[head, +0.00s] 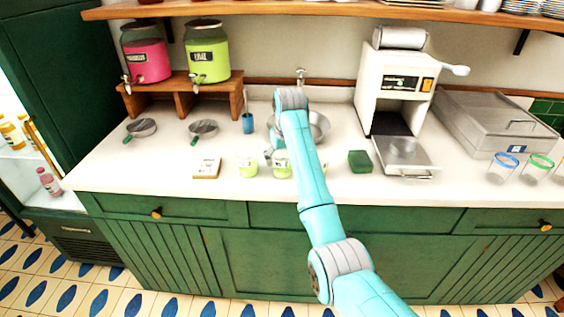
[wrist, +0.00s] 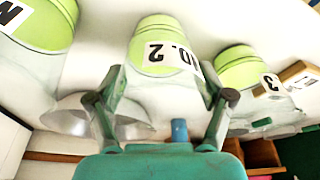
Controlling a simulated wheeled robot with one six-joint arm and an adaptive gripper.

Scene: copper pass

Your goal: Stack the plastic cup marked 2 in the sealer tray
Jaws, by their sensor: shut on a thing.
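The plastic cup marked 2 (wrist: 155,85) is between my gripper's fingers (wrist: 163,82) in the wrist view. It is clear with light green contents and a white label reading NO. 2. My gripper is shut on it, one finger on each side. In the head view this cup (head: 281,165) stands in the middle of the counter's front row, and my arm hides most of my gripper. The sealer tray (head: 420,168) is pulled out in front of the white sealer (head: 395,88), at the right, with a round holder in it.
A cup marked 3 (wrist: 240,75) is beside the held cup; another cup (wrist: 40,40) is on the other side. A green block (head: 360,161) lies between the cups and sealer. A small card (head: 207,168), a blue cup (head: 248,123) and strainers (head: 203,129) are at left.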

